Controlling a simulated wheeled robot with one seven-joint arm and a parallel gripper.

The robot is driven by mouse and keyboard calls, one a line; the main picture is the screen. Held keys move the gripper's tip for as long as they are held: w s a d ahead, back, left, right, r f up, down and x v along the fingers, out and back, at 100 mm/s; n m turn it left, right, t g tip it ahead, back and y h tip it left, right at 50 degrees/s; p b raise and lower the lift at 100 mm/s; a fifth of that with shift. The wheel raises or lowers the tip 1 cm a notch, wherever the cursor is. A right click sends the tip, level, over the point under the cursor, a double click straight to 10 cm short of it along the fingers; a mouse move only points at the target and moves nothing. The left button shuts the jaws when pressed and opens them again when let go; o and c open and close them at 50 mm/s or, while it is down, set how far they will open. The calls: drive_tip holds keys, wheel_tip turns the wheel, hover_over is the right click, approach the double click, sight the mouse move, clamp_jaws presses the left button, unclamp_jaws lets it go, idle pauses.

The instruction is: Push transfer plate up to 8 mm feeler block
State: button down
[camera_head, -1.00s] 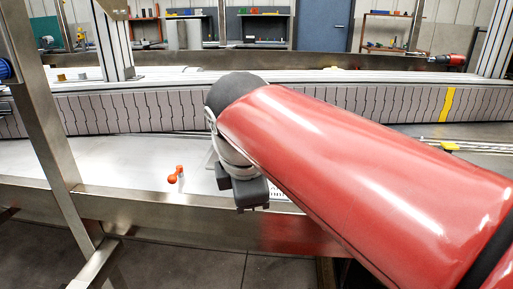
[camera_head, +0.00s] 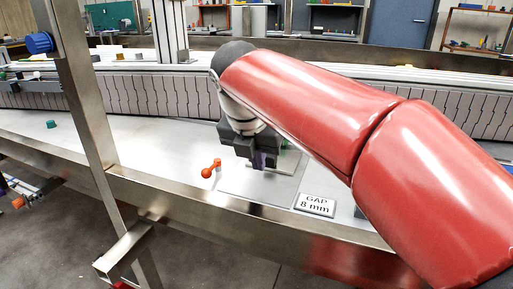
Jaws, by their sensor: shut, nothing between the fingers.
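The transfer plate appears to be the flat grey metal plate (camera_head: 272,192) on the steel deck, partly under my arm. My gripper (camera_head: 260,163) points down over the plate, with its dark fingers together and empty. I cannot tell whether the fingertips touch the plate or a part on it. A small sign (camera_head: 315,204) reading "GAP 8 mm" lies at the right of the plate. I cannot make out the 8 mm feeler block; my gripper and arm cover part of that area.
An orange-knobbed lever (camera_head: 210,169) stands just left of the plate. A grey slatted conveyor belt (camera_head: 125,93) runs behind. A steel post (camera_head: 85,110) rises at the left. A small green block (camera_head: 51,124) sits on the deck, which is mostly clear there.

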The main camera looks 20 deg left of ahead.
drive_tip(key=shift+x, duration=1.15)
drive_tip(key=w, duration=0.3)
drive_tip(key=shift+d+f, duration=0.15)
drive_tip(key=shift+f, duration=0.05)
drive_tip(key=shift+w, duration=0.55)
